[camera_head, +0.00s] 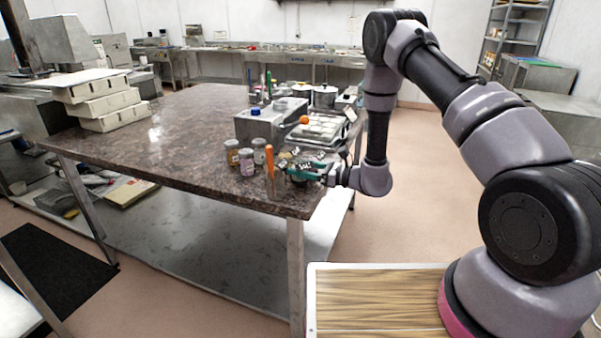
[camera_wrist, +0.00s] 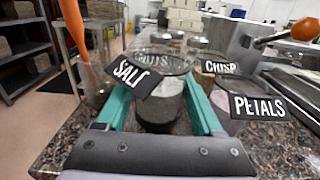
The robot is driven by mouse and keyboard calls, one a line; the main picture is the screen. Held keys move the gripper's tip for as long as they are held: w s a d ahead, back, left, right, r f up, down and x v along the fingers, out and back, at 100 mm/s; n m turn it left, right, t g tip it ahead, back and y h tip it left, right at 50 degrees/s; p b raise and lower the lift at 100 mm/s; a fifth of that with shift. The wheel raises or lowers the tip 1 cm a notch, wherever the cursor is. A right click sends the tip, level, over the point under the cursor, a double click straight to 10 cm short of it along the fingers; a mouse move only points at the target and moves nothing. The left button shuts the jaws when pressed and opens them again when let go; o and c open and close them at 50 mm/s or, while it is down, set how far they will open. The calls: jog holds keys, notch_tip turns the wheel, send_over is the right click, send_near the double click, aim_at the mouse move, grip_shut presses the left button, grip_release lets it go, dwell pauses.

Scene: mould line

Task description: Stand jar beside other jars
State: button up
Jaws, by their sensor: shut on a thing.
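In the wrist view, the teal fingers of my gripper (camera_wrist: 165,100) are on either side of a clear glass jar (camera_wrist: 158,108) with grey contents. A black SALT tag (camera_wrist: 137,76) overlaps its left rim. The jar looks upright; whether its base touches the counter is hidden. In the head view, my gripper (camera_head: 303,173) is low at the counter's near right corner and hides most of the held jar. Other lidded jars, including a pale one (camera_head: 246,162) and a yellowish one (camera_head: 232,152), stand to its left on the speckled counter (camera_head: 160,130).
An orange-handled tool (camera_head: 269,158) stands in a clear container close left of my gripper. A grey metal box (camera_head: 270,122) and trays (camera_head: 322,130) lie behind. PETALS (camera_wrist: 259,106) and CHISP (camera_wrist: 224,68) tags are right of the held jar.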

jog(key=shift+f, duration=0.65)
jog(key=shift+f, duration=0.1)
jog(key=o, duration=1.4)
jog(key=shift+o, duration=0.2)
